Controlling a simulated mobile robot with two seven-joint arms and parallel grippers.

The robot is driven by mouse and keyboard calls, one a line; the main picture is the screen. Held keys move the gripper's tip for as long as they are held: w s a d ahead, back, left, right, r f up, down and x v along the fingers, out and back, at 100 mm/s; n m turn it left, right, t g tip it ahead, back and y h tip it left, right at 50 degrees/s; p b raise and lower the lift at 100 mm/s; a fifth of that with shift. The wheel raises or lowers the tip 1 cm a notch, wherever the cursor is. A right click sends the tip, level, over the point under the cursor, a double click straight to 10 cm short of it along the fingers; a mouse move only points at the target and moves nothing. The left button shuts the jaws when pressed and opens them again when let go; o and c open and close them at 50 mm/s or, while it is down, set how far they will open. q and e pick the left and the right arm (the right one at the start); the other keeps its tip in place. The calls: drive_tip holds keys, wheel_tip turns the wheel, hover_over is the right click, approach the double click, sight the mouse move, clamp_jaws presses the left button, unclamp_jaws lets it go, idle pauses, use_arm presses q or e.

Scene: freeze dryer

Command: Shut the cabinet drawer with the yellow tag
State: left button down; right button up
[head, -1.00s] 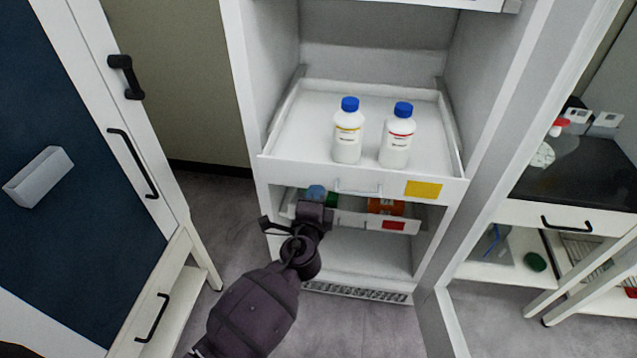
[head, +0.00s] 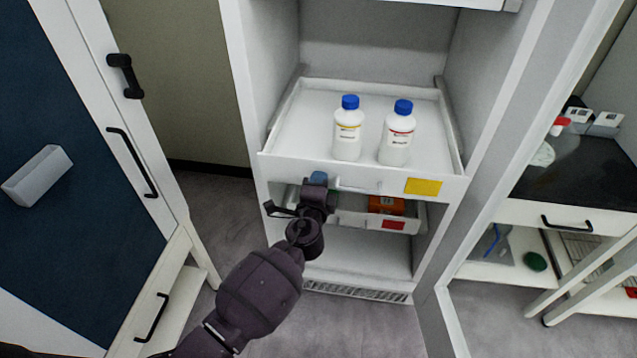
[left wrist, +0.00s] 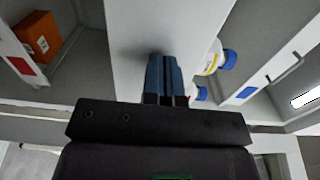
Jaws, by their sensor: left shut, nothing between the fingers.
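The drawer with the yellow tag (head: 423,187) is pulled out of the white cabinet. Its white front (head: 375,184) has a pale bar handle (head: 357,186) left of the tag. Two white bottles with blue caps, one at left (head: 347,132) and one at right (head: 397,138), stand upright in it. My left gripper (head: 318,178) is shut and empty, with its blue fingertips at the drawer front, left of the handle. In the left wrist view the shut fingers (left wrist: 163,78) point at a white panel (left wrist: 130,30); contact cannot be told. My right gripper is not in view.
Below is a lower drawer with a red tag (head: 393,225) and an orange box (head: 386,205). The open cabinet door (head: 500,180) stands at right. A cabinet with a dark blue panel (head: 75,240) stands at left. A black-topped bench (head: 590,180) is at far right.

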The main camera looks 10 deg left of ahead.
sight(329, 139)
use_arm(q)
drive_tip(key=w+b, duration=0.2)
drive_tip(key=w, duration=0.3)
drive_tip(key=w+b, duration=0.2)
drive_tip(key=w, duration=0.4)
drive_tip(key=w+b, duration=0.2)
drive_tip(key=w, duration=0.3)
drive_tip(key=shift+w+f+b, duration=0.2)
drive_tip(key=shift+f+b, duration=0.15)
drive_tip(key=shift+w, duration=0.4)
drive_tip(key=shift+w+r+b, duration=0.2)
drive_tip(key=shift+w+b, duration=0.15)
drive_tip(key=shift+w, duration=0.1)
drive_tip(key=shift+r, duration=0.3)
drive_tip(key=shift+w+a+r, duration=0.1)
drive_tip(key=shift+r, duration=0.05)
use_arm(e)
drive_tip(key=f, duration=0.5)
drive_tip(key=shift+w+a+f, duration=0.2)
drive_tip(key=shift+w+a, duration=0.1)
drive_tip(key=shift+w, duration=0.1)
